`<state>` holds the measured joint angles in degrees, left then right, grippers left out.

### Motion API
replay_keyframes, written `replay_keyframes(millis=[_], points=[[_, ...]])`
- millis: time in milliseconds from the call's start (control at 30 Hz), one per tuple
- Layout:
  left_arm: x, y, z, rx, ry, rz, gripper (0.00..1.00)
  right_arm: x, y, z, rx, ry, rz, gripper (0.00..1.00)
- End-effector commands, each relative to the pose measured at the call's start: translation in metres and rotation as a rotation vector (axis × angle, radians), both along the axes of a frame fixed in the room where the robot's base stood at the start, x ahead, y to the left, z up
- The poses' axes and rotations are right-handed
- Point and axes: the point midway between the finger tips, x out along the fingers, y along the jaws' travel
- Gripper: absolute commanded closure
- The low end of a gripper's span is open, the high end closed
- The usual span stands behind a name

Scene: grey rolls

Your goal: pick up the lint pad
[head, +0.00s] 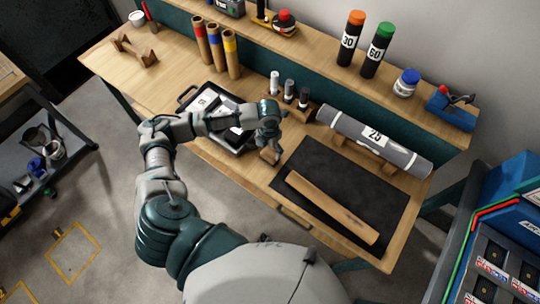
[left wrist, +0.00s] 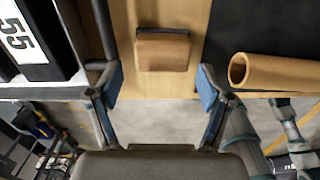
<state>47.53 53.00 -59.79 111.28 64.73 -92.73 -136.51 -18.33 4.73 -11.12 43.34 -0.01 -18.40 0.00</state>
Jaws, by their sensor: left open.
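What I take for the lint pad, a small tan wooden block with a dark strip along one edge (left wrist: 162,52), lies on the wooden bench in the left wrist view. In the head view the lint pad (head: 267,157) is partly covered by my left gripper (head: 271,146). In the left wrist view my left gripper (left wrist: 161,88) is open, its blue-padded fingers apart and empty. The pad lies beyond the fingertips, roughly centred between them, with no visible contact. My right gripper is not in view.
A black tray (head: 238,150) lies left of the pad. A black mat (head: 335,222) with a brown tube (head: 332,207) lies right. A small rack (head: 298,112) holds several short cylinders. The bench's front edge is close.

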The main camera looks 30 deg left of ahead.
Motion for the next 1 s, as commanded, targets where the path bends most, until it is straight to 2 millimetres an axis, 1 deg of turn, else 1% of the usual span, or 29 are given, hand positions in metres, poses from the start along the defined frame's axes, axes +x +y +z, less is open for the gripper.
replay_keyframes(millis=[167,333,433,500,667,700,767,800,867,1000], points=[[0.000,-0.001,-0.011,0.001,0.003,0.000,0.21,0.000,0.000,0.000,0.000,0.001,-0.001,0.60],[0.003,-0.002,-0.037,0.000,0.004,0.000,0.21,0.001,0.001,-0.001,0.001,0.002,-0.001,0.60],[0.002,-0.001,-0.052,0.001,0.004,0.001,0.21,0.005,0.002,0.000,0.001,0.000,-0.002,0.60],[0.002,-0.001,-0.055,0.000,0.002,0.000,0.21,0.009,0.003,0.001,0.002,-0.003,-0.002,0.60],[0.002,-0.001,-0.055,0.000,0.000,-0.001,0.21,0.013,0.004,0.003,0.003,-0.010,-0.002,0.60],[0.002,-0.001,-0.055,0.000,0.000,-0.001,0.26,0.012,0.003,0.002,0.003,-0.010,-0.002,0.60],[0.002,-0.001,-0.055,0.000,0.001,0.000,0.41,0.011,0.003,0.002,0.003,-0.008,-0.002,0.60],[0.002,-0.001,-0.055,0.000,0.001,0.000,0.51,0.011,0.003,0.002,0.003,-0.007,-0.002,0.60],[0.002,-0.001,-0.055,0.001,0.002,0.000,0.66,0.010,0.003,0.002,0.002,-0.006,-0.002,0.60],[0.002,-0.001,-0.056,0.001,0.003,-0.001,0.67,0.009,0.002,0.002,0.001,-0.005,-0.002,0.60]])
